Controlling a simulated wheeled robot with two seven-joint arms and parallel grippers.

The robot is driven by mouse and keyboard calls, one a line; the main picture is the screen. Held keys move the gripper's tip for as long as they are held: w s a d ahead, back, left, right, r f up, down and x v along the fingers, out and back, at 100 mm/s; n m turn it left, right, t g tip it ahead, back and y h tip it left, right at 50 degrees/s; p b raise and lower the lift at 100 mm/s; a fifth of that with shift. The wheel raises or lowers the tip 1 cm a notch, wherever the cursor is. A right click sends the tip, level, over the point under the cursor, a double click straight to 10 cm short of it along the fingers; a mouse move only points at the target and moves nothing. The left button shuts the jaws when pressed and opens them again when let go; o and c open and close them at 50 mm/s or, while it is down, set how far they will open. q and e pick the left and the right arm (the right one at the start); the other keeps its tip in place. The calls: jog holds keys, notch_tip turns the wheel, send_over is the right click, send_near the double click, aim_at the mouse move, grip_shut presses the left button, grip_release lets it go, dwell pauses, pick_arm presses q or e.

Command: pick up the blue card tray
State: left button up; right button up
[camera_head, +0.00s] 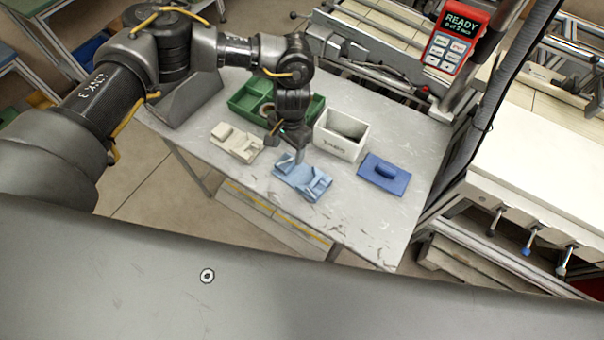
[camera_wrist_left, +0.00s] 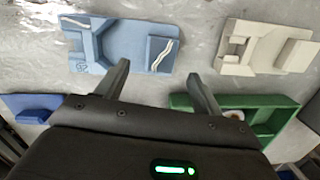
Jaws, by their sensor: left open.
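The light blue card tray (camera_head: 302,181) lies flat on the grey table, near its front edge. It has raised blocks and shows at the upper left of the left wrist view (camera_wrist_left: 118,50). My left gripper (camera_head: 290,147) hangs over the tray's far side, pointing down. In the left wrist view its two fingers (camera_wrist_left: 158,78) are apart with nothing between them, and the tray lies ahead of them, mostly to the left. In the head view a fingertip overlaps the tray's far edge; I cannot tell whether it touches. My right gripper is not in view.
A beige tray (camera_head: 236,143) lies left of the blue one. A green compartment tray (camera_head: 249,98) and a white box (camera_head: 341,134) stand behind. A dark blue plate with a handle (camera_head: 384,175) lies to the right. The table's front right (camera_head: 375,230) is clear.

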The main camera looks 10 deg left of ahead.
aim_at(287, 160)
pick_arm(q)
jog(key=shift+f+p, duration=0.35)
jog(key=shift+p, duration=0.1)
jog(key=f, duration=0.2)
jog(key=f+p, duration=0.1)
jog(key=shift+s+a+f, duration=0.2)
jog(key=shift+f, duration=0.55)
jog(key=c, duration=1.2)
